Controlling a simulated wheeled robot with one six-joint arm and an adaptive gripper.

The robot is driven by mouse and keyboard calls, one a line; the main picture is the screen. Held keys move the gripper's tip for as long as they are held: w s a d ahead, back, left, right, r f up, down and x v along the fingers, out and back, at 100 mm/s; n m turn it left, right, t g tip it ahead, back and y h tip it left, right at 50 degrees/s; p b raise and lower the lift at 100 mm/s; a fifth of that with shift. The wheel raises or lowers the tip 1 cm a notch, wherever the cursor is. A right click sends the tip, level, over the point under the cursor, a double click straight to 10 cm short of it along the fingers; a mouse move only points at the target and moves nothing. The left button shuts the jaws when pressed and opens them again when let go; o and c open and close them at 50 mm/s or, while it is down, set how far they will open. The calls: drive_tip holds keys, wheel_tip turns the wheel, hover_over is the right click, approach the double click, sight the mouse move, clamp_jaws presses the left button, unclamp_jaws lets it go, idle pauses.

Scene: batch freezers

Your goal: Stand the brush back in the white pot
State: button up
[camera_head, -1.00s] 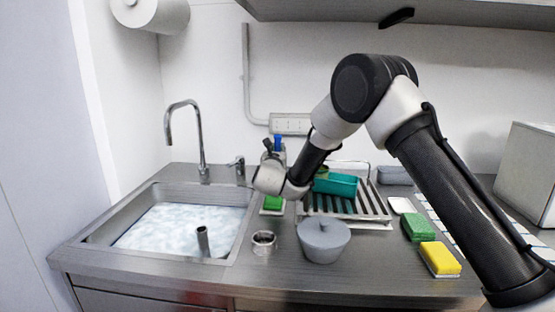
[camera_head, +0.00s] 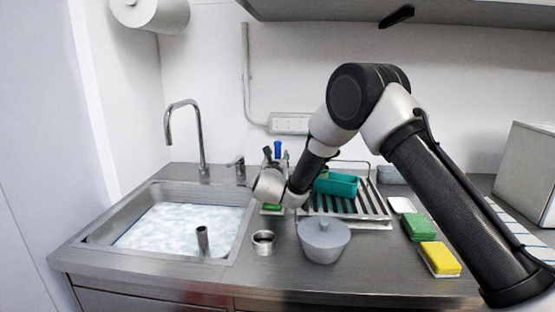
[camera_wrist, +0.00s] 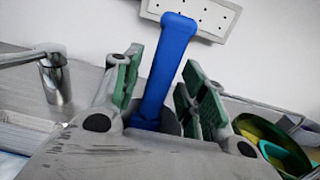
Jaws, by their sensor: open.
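The brush shows as a thick blue handle (camera_wrist: 172,62), upright with a slight tilt, in the wrist view. Its top also shows in the head view (camera_head: 278,149), behind my wrist. My gripper (camera_wrist: 163,82) is open, with one green-padded finger on each side of the handle. A gap shows between the handle and the pads. In the head view my gripper (camera_head: 276,156) points toward the back wall. The handle's lower end meets a grey rounded shape (camera_wrist: 170,126), mostly hidden by my gripper; I cannot tell whether this is the white pot. The brush head is hidden.
A sink (camera_head: 170,228) with a tap (camera_head: 200,140) lies to the left. A drying rack (camera_head: 345,207) with a teal container (camera_head: 337,185) stands to the right. A grey lidded pot (camera_head: 323,241), a small metal cup (camera_head: 263,242) and sponges (camera_head: 440,259) are nearer the front.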

drive_tip(key=s, duration=0.7)
drive_tip(key=shift+s, duration=0.35)
drive_tip(key=shift+a+f, duration=0.15)
